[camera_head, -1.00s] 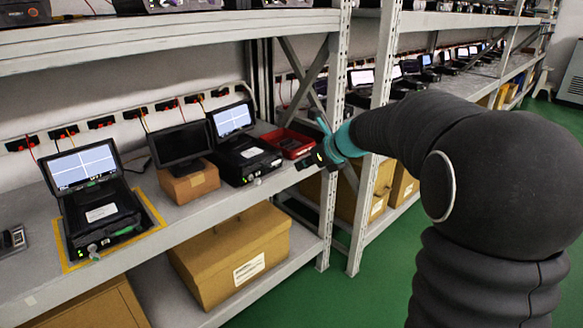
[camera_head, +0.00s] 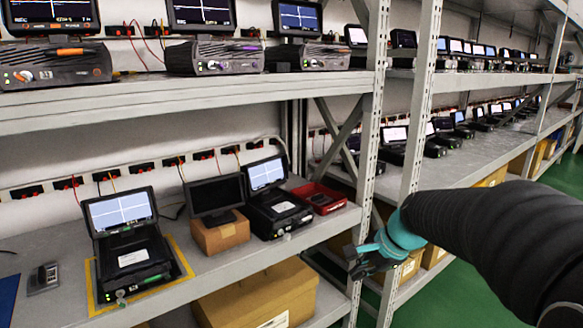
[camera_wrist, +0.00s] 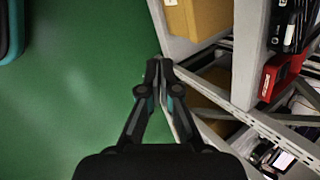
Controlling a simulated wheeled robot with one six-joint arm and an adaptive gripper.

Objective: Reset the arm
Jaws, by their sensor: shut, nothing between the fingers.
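My gripper (camera_head: 358,264) is at the end of my dark arm, in front of the rack's upright, at about the level of the lower device shelf. In the wrist view my gripper (camera_wrist: 159,64) is shut with its fingertips together and nothing between them. It hangs over the green floor (camera_wrist: 80,90), beside the rack. In the head view my arm comes in from the right edge.
The metal rack shelf (camera_head: 215,275) holds testers with screens, a small monitor on a cardboard box (camera_head: 220,234) and a red tray (camera_head: 320,198). The rack's upright (camera_head: 370,150) stands close behind my gripper. Green floor (camera_head: 455,300) lies free at the lower right.

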